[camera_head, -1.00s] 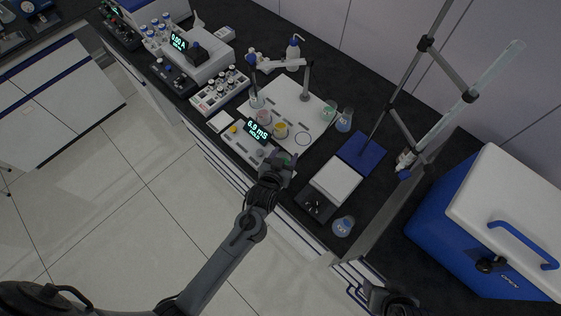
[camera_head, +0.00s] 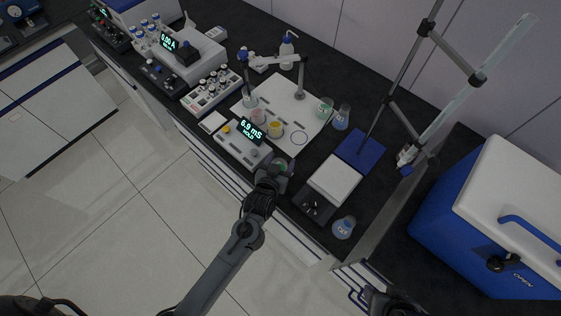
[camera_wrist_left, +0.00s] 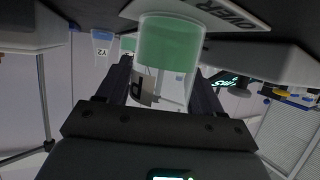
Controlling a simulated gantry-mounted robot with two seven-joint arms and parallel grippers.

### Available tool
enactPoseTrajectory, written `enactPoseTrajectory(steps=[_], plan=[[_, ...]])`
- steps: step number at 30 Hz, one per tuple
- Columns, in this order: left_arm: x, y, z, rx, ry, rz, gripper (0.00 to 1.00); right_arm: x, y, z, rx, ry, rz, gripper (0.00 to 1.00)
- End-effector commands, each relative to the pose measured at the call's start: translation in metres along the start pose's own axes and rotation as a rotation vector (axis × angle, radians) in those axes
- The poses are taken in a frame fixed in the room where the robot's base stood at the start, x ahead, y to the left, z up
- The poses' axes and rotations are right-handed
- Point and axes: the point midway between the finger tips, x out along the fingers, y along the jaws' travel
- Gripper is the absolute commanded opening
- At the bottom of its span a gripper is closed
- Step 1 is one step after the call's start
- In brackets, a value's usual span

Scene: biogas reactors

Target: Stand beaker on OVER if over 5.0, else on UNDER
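My left gripper (camera_head: 277,168) is at the bench's front edge, right of the conductivity meter (camera_head: 238,146). The meter's display (camera_head: 251,130) reads 6.9 mS with HOLD below. In the left wrist view, whose picture is upside down, the fingers close on both sides of a glass beaker (camera_wrist_left: 168,50) with green liquid. Its base is at or just above a white plate (camera_wrist_left: 228,10) lettered OVER; contact is unclear. In the head view the gripper mostly hides this beaker. A blank-looking white plate (camera_head: 212,122) lies left of the meter. My right gripper (camera_head: 385,302) is a dark shape at the bottom edge.
A balance (camera_head: 334,180) and another flask (camera_head: 344,227) are to the right of the gripper.

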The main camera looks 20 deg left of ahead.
Motion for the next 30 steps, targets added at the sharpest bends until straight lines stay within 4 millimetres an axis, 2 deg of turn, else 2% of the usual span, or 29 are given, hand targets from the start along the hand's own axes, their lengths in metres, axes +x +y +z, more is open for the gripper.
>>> enactPoseTrajectory(steps=[1,3,13,16,20,30], plan=[[0.0,0.0,0.0,0.0,0.001,0.0,0.75,0.0,0.0,0.0,0.001,0.0,-0.001,0.61],[0.0,0.0,0.0,0.0,0.0,0.0,0.84,0.0,-0.001,0.0,0.002,0.0,-0.002,0.61],[-0.001,0.0,-0.003,0.0,0.001,0.0,0.84,-0.001,-0.001,-0.001,0.002,0.001,-0.002,0.61],[-0.007,0.0,-0.003,0.0,-0.001,0.0,0.84,-0.002,0.0,-0.001,0.001,0.0,-0.001,0.61],[-0.024,-0.001,-0.003,0.0,-0.002,-0.001,0.84,-0.004,0.001,-0.002,-0.003,0.001,0.002,0.61],[-0.086,0.0,-0.003,0.0,-0.002,0.0,0.84,-0.01,0.002,-0.003,-0.008,0.0,0.006,0.61]])
